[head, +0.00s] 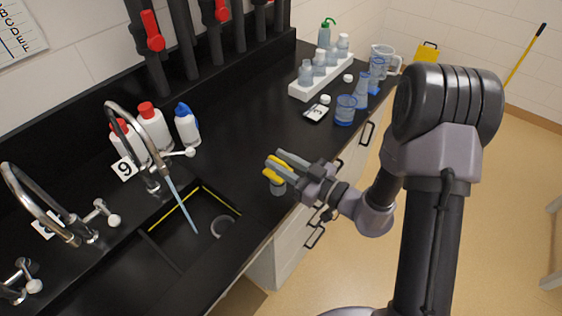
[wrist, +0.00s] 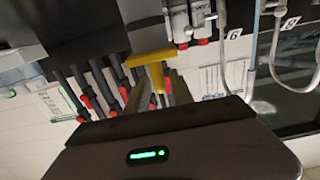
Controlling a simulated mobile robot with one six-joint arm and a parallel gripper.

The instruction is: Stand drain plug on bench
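A small grey cylindrical piece (head: 278,188), which looks like the drain plug, shows just under my fingertips at the bench edge, right of the sink. It looks upright; whether it touches the fingers or the bench is hard to tell. My gripper (head: 275,169) has grey fingers with yellow tips, held low over the bench's front edge. The black bench (head: 245,130) is bare around the gripper. The sink (head: 170,255) holds a grey ring (head: 222,226) on its floor.
A tap (head: 138,130) arches over the sink with a bluish stream or tube below it. White bottles (head: 155,125) stand behind. A white rack (head: 320,78) with bottles, a blue beaker (head: 345,110) and other glassware stand farther right. Bench between is clear.

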